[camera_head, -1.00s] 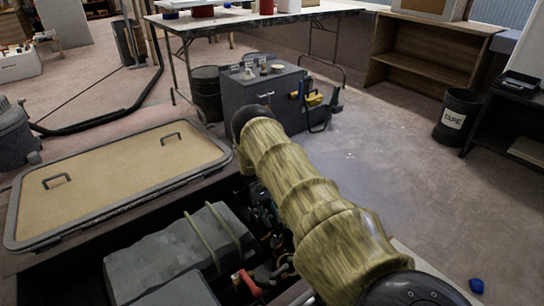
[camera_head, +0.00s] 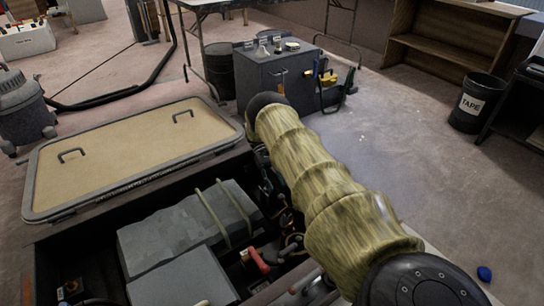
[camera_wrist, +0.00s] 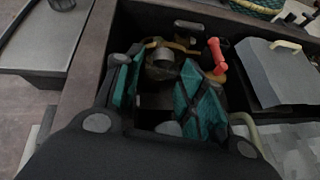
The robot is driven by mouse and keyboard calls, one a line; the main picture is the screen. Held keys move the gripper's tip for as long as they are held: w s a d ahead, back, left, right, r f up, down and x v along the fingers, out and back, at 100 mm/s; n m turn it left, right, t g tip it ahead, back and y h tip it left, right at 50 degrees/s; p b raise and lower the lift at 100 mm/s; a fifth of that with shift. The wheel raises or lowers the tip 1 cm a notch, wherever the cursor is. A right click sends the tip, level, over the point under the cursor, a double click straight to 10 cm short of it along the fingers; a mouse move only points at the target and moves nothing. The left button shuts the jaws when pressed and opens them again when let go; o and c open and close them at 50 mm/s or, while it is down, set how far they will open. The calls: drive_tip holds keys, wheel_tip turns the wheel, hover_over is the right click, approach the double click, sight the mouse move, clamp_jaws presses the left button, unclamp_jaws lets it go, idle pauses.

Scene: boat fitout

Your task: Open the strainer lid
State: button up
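In the wrist view my gripper (camera_wrist: 157,78) is open, its two teal-padded fingers spread apart and pointing into the dark open bilge compartment. A grey round metal part (camera_wrist: 162,60) shows between and beyond the fingers. It may be the strainer, but I cannot tell its lid clearly. A red handle (camera_wrist: 217,56) stands just right of the right finger; it also shows in the head view (camera_head: 258,260). In the head view my arm hides most of my gripper and the fittings under it. I see no contact between the fingers and the metal part.
The tan hatch cover (camera_head: 130,158) lies open left of the compartment. A grey block with straps (camera_head: 185,230) fills much of the compartment. A dark tool cabinet (camera_head: 280,85) stands behind, a TAPE bin (camera_head: 478,103) at right. The floor at right is mostly clear.

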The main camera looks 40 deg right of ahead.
drive_tip(key=shift+v, duration=2.25)
drive_tip(key=shift+r, duration=0.1)
